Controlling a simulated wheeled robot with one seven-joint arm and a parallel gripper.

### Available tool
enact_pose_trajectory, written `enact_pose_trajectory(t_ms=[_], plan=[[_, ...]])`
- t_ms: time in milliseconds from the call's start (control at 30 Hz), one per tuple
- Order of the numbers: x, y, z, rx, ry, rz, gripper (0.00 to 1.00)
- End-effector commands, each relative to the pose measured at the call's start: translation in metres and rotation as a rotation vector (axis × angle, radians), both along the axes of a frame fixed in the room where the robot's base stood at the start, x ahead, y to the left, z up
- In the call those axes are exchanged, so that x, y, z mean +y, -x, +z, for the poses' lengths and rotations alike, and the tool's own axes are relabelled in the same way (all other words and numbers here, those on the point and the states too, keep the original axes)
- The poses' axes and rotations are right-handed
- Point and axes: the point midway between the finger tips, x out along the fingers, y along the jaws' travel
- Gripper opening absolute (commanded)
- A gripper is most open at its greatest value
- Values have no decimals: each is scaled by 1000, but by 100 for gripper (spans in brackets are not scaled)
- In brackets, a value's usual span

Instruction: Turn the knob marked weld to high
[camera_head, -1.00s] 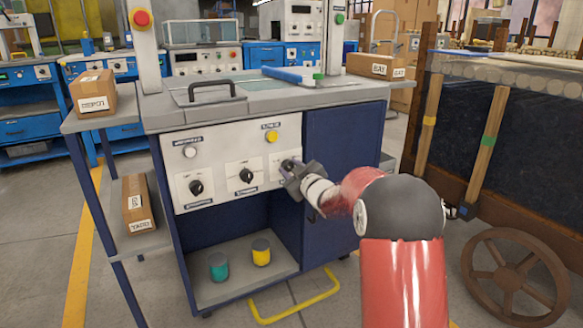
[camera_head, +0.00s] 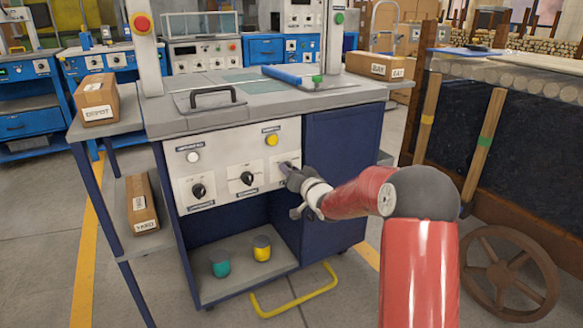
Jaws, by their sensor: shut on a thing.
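The white control panel (camera_head: 228,160) on the front of the machine carries three black knobs in a row. The left knob (camera_head: 198,190) and the middle knob (camera_head: 247,178) are in plain view. My gripper (camera_head: 290,172) is at the right end of the row, shut on the right knob, which it mostly hides. The plate (camera_head: 279,162) around that knob shows only in part. The labels are too small to read, so I cannot tell which knob is marked weld or where the held knob points.
A white button (camera_head: 193,157) and a yellow button (camera_head: 271,140) sit above the knobs. Below is an open shelf with a teal can (camera_head: 221,268) and a yellow can (camera_head: 262,248). A yellow floor rail (camera_head: 295,303) stands in front. A wheeled wooden rack (camera_head: 430,120) is at right.

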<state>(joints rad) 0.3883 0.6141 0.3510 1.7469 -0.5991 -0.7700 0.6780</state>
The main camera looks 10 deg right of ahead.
Motion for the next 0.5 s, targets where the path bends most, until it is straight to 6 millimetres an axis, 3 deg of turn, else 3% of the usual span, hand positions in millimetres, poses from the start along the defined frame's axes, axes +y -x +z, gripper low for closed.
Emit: enact_pose_trajectory(t_ms=[500], plan=[[-2, 0, 0, 154, -463, -3, 9]])
